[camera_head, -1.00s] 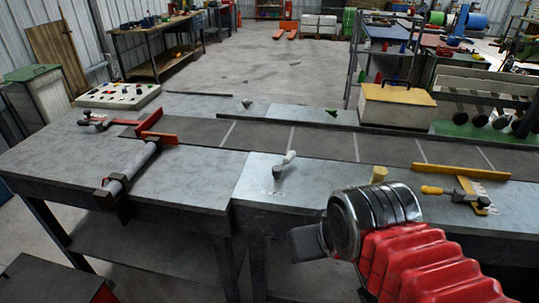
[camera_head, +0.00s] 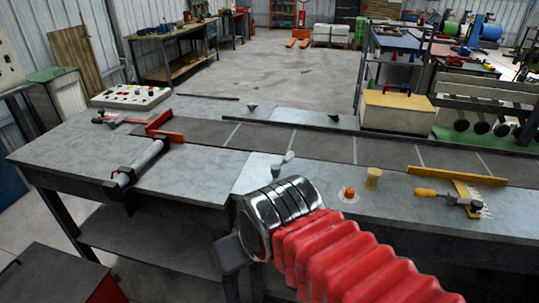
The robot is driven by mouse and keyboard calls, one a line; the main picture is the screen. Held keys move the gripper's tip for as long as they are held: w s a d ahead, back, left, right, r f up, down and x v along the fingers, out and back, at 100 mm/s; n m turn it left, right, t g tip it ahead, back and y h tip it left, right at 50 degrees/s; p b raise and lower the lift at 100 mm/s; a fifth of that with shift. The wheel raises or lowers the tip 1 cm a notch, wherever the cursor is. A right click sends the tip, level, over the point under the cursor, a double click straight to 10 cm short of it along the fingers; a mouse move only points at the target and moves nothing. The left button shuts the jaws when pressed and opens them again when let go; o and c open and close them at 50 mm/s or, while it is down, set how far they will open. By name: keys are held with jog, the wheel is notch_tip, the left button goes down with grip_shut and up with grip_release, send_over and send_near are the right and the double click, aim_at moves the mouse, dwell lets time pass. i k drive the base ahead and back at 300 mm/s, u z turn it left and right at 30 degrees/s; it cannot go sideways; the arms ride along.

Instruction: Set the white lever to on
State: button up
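The white lever (camera_head: 283,164) stands on the metal bench top (camera_head: 210,178), near the middle, tilted with its knob up and to the right. Its base and any markings beside it are partly hidden behind my arm's metal wrist. My gripper (camera_head: 229,253) is a dark block at the end of the red-sleeved arm, in front of the bench's front edge. It is below and left of the lever and apart from it. Its fingers cannot be made out, so its opening is unclear.
An orange button (camera_head: 349,194) and a tan cylinder (camera_head: 373,178) stand right of the lever. A yellow guide (camera_head: 465,174) and a yellow-handled clamp (camera_head: 445,197) are further right. A roller (camera_head: 140,163) and a control panel (camera_head: 131,96) are at left.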

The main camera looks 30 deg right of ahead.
aim_at(275, 170)
jog(key=u, duration=1.25)
jog(key=k, duration=0.7)
jog(key=z, duration=0.9)
jog(key=i, duration=1)
jog(key=z, duration=0.1)
